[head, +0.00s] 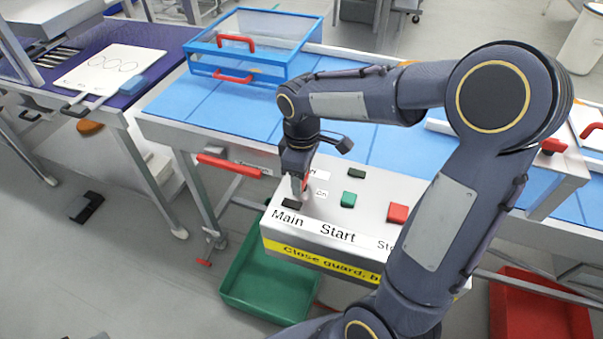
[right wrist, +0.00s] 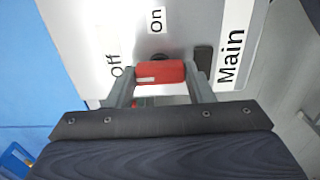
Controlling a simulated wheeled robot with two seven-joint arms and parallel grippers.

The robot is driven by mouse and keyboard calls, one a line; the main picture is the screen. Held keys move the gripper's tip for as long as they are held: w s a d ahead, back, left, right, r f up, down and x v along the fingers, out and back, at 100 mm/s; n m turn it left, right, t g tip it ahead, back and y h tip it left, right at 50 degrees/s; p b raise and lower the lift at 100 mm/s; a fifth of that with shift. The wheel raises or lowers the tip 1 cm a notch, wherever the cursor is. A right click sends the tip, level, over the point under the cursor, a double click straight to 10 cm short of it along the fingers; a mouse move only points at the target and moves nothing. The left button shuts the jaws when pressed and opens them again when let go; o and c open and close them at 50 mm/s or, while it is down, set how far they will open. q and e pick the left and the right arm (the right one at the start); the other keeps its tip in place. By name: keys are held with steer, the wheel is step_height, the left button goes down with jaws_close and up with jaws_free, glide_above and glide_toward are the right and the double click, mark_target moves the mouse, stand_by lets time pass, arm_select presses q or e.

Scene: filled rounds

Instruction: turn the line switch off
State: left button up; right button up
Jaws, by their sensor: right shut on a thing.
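The line switch has a red handle (right wrist: 160,72) with a white mark, seen in the right wrist view. A dark round base shows just above it. My right gripper (right wrist: 158,88) is shut on this handle, one finger at each end. The handle lies near the "Off" label (right wrist: 115,65) and below the "On" label (right wrist: 156,20). In the head view my right gripper (head: 299,186) reaches down onto the left part of the grey control box (head: 325,215), near the word "Main". It mostly hides the switch there. My left gripper is not in view.
On the box top are a green button (head: 348,199), a red button (head: 397,212) and dark plates. A blue-framed clear guard (head: 255,45) with red handles stands behind on the blue belt (head: 215,105). A green crate (head: 265,285) is below the box, a red crate (head: 540,310) right.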

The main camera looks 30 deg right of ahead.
stand_by(0.3)
steer(key=o, duration=1)
steer(key=shift+c, duration=0.2)
step_height(320, 180, up, 8)
steer(key=shift+f, duration=0.1)
steer(key=s+a+f+m+t+y, duration=0.1)
steer(key=s+a+m+t+y, duration=0.1)
steer(key=s+m, duration=0.3)
steer(key=s+a+f+m+t+y, duration=0.1)
steer(key=s+m, duration=0.4)
steer(key=s, duration=0.7)
steer(key=a+f+t, duration=0.1)
steer(key=t, duration=0.1)
steer(key=shift+t+y, duration=0.3)
steer(key=shift+y, duration=0.1)
